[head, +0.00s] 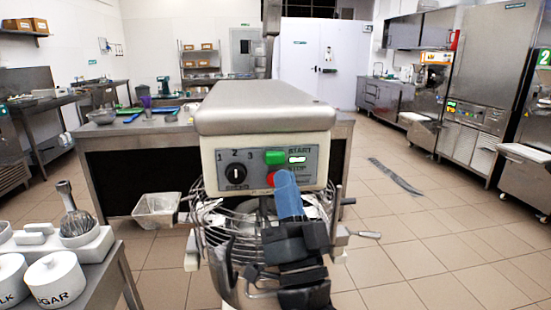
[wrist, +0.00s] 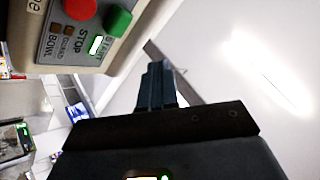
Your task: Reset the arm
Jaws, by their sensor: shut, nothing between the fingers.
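The fingers are together and hold nothing. The green start button (head: 275,157) and a speed dial (head: 236,173) are on the mixer's control panel. In the wrist view my gripper (wrist: 157,72) points past the panel, with the red button (wrist: 80,9) and green button (wrist: 117,20) at upper left. I cannot tell whether the fingertips touch the panel.
A wire bowl guard (head: 215,225) is below the mixer head, close to my arm. A side table with white jars (head: 57,280) stands at lower left. A steel worktable (head: 130,130) is behind the mixer. Tiled floor (head: 400,245) is open to the right, toward the freezers (head: 480,85).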

